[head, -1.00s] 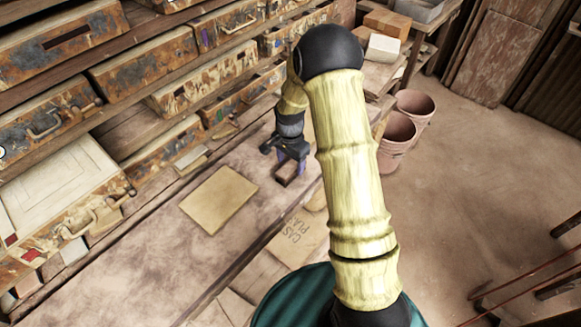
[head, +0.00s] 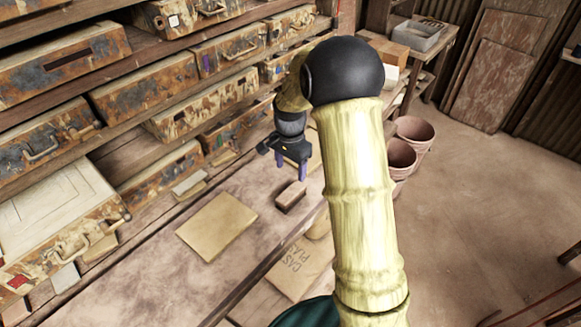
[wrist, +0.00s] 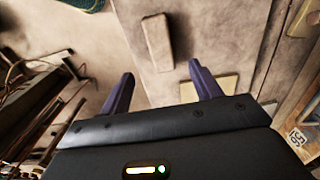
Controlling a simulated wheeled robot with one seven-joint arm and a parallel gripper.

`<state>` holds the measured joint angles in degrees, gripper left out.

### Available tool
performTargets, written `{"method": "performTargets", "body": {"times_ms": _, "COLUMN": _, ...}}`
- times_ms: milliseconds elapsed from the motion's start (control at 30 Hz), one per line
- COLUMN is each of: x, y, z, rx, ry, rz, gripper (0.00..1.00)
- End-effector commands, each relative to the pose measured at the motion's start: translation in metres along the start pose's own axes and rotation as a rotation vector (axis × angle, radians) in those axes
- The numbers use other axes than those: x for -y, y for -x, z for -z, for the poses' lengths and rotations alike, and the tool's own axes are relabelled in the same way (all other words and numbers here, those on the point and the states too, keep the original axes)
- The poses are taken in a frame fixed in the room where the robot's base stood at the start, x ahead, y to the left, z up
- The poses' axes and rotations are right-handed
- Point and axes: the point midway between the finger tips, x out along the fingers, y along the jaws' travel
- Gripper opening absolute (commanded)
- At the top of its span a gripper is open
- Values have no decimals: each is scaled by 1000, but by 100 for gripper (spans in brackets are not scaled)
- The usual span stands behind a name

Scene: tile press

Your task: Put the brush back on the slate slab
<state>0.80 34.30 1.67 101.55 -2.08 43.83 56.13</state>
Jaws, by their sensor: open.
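The brush appears as a small brown block (head: 291,195) lying flat on the bench. It also shows in the wrist view (wrist: 157,42), just beyond the fingertips. A flat tan slab (head: 217,228), the only slab-like thing that I can match to the slate slab, lies on the bench to the left of the block, with a gap between them. Its surface is bare. My gripper (head: 290,177) is open and empty above the block. Its two purple fingers are spread in the wrist view (wrist: 161,72). Bristles cannot be made out.
Shelves with worn, rusty cases (head: 150,88) line the bench's left and back. A board with lettering (head: 297,268) lies near the bench's front edge. Pink buckets (head: 414,132) stand on the floor to the right. My bamboo-like arm covers part of the bench.

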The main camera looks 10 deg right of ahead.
Motion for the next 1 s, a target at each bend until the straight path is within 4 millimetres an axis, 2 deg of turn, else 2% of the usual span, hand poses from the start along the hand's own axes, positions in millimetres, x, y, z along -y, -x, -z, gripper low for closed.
{"method": "performTargets", "body": {"times_ms": 233, "x": -3, "y": 2, "z": -2, "rx": -2, "ry": 17, "rz": 3, "gripper": 63}}
{"method": "performTargets", "body": {"times_ms": 367, "x": -18, "y": 14, "z": -13, "rx": -17, "ry": 108, "rz": 22, "gripper": 63}}
{"method": "performTargets", "body": {"times_ms": 467, "x": -40, "y": 26, "z": -28, "rx": -39, "ry": 240, "rz": 45, "gripper": 63}}
{"method": "performTargets", "body": {"times_ms": 600, "x": -80, "y": 42, "z": -57, "rx": -85, "ry": 465, "rz": 78, "gripper": 63}}
{"method": "performTargets", "body": {"times_ms": 800, "x": -140, "y": 53, "z": -99, "rx": -162, "ry": 773, "rz": 109, "gripper": 63}}
{"method": "performTargets", "body": {"times_ms": 900, "x": -160, "y": 54, "z": -113, "rx": -191, "ry": 880, "rz": 114, "gripper": 63}}
{"method": "performTargets", "body": {"times_ms": 1000, "x": -169, "y": 53, "z": -120, "rx": -204, "ry": 932, "rz": 115, "gripper": 63}}
